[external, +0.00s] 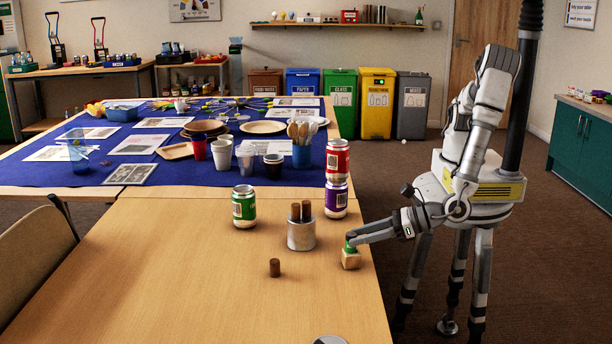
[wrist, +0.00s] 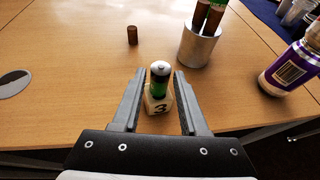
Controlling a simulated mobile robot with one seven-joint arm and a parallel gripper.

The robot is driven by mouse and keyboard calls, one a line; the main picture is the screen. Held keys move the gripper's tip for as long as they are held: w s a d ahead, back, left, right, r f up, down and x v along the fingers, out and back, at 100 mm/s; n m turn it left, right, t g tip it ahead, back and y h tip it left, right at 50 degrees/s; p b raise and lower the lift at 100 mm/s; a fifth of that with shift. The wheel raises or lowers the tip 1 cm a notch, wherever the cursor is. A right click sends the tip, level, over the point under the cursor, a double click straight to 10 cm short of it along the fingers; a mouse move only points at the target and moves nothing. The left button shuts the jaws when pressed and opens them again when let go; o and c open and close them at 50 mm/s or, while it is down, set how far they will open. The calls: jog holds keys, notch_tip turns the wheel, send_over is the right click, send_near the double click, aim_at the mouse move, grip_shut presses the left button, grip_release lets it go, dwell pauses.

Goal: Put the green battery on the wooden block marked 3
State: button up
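The green battery (external: 350,247) stands upright on the wooden block (external: 351,261) near the table's right edge. In the wrist view the battery (wrist: 159,82) has a silver top, a dark band and a green lower part. It rests on top of the block (wrist: 160,106), whose near face shows a black 3. My gripper (external: 349,241) is down at the battery. In the wrist view my gripper (wrist: 160,74) has one finger on each side of the battery, with a narrow gap showing on both sides, so it is open around it.
A metal cup (external: 301,236) holding brown-and-green batteries stands left of the block. A brown cylinder (external: 275,268) stands nearer the front. A green can (external: 244,207) and a red can (external: 337,160) stacked on a purple can (external: 336,199) stand behind. The table's front left is clear.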

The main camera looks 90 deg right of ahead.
jog(key=shift+o, duration=1)
jog(key=shift+r, duration=0.15)
jog(key=p+v, duration=0.1)
jog(key=v, duration=1.1)
jog(key=shift+p, duration=0.3)
